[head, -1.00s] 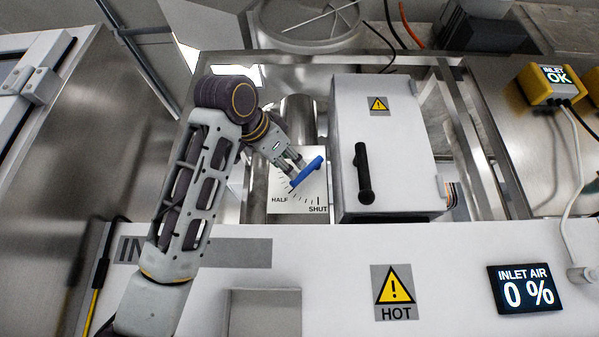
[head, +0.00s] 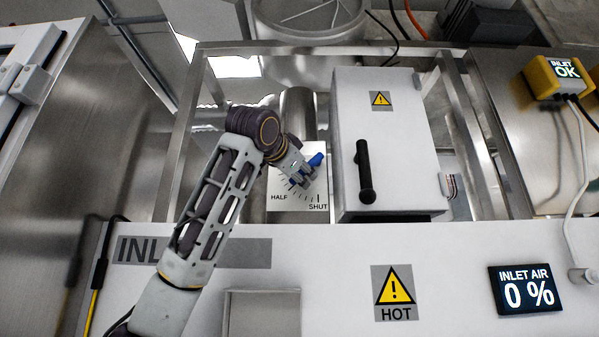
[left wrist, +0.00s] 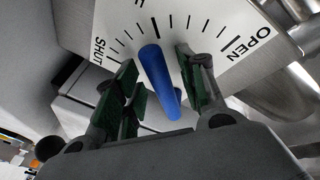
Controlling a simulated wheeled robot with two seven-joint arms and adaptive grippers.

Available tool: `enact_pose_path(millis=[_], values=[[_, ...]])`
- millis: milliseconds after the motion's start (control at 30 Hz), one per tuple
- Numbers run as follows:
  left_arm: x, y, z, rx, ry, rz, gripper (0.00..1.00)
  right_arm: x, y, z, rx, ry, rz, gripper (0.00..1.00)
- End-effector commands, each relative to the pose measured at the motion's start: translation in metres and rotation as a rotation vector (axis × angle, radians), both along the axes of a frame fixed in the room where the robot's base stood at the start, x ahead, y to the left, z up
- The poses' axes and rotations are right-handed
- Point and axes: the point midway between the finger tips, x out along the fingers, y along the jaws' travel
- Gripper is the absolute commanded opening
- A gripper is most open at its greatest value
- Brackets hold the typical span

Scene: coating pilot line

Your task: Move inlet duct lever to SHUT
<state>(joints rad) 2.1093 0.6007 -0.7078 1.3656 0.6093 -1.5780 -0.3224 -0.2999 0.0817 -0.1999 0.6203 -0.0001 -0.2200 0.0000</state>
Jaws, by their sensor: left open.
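The blue inlet duct lever (head: 317,159) is mounted on a white dial plate (head: 283,204) marked HALF and SHUT. My left gripper (head: 304,178) is at the lever and hides its lower part in the head view. In the left wrist view the blue lever (left wrist: 156,75) stands between the two open fingers of the left gripper (left wrist: 157,62). The dial (left wrist: 220,20) there shows SHUT at left and OPEN at right. The lever's tip is near the ticks by the partly cropped middle label. I cannot tell whether a finger touches the lever. My right gripper is out of view.
A white box with a black handle (head: 364,172) stands just right of the dial. A HOT warning sign (head: 394,292) is on the front panel. The INLET AIR display (head: 525,290) reads 0 %. A yellow unit (head: 560,78) shows INLET OK.

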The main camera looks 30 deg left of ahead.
Motion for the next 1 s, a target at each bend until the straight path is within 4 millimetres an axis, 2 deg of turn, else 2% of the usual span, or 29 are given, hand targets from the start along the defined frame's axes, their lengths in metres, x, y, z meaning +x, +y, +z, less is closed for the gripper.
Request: enact_pose_path(millis=[100, 400, 1000], values=[[-0.0001, 0.0000, -0.0002, 0.000, 0.000, 0.000, 0.39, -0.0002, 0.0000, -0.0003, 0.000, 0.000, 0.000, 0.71], [-0.0003, -0.0001, -0.0002, 0.000, 0.000, 0.000, 0.01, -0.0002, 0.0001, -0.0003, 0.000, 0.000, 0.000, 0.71], [-0.0009, 0.0003, -0.0031, -0.031, -0.020, -0.002, 0.00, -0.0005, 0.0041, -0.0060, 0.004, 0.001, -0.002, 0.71]])
